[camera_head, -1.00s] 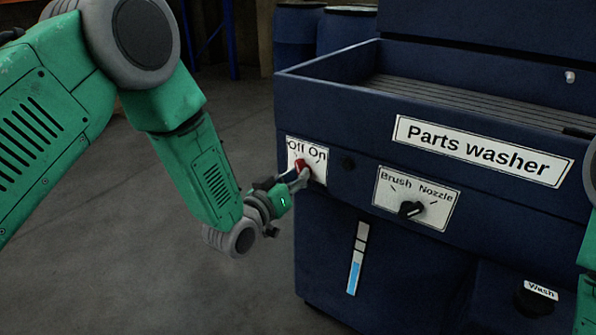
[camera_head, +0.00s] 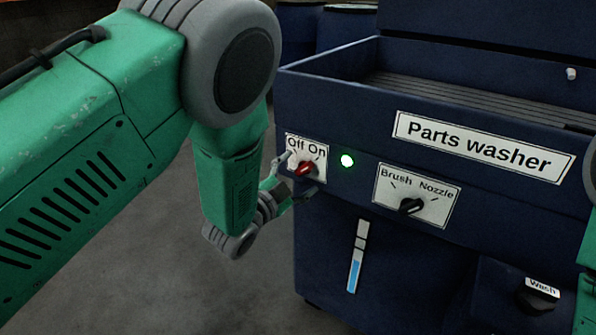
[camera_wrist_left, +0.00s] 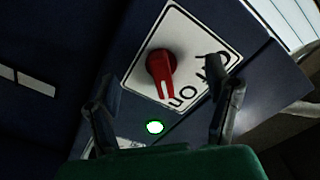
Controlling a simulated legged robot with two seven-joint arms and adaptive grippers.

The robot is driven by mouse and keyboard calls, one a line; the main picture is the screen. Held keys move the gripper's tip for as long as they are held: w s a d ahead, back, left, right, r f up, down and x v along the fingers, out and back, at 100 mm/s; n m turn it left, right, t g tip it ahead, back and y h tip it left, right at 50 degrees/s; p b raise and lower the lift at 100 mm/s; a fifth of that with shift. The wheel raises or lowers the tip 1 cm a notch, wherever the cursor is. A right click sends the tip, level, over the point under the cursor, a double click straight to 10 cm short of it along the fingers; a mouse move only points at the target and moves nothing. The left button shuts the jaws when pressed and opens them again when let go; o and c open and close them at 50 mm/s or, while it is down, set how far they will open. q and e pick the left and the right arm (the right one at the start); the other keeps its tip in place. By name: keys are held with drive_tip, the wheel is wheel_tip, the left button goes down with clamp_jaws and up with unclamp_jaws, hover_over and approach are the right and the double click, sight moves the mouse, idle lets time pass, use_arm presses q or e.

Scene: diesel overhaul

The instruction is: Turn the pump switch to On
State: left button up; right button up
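The red pump switch (camera_head: 306,169) sits on a white plate (camera_head: 320,176) marked Off and On, at the left of the parts washer's front. In the left wrist view the red knob (camera_wrist_left: 161,70) has its white pointer mark towards the word On. A round green light (camera_head: 347,160) glows just right of the plate; it also shows in the left wrist view (camera_wrist_left: 154,127). My left gripper (camera_head: 298,176) is open in front of the switch, its fingers spread on either side and apart from the knob. My right gripper is out of view.
A Brush/Nozzle plate with a black knob (camera_head: 411,206) lies to the right of the light. A blue level gauge (camera_head: 356,262) is below. A Wash control (camera_head: 538,297) is at lower right. Open floor (camera_head: 262,300) lies left of the washer.

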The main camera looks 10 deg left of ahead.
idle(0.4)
use_arm(q)
drive_tip(key=p+v, duration=0.2)
drive_tip(key=v, duration=0.5)
drive_tip(key=shift+r, duration=0.1)
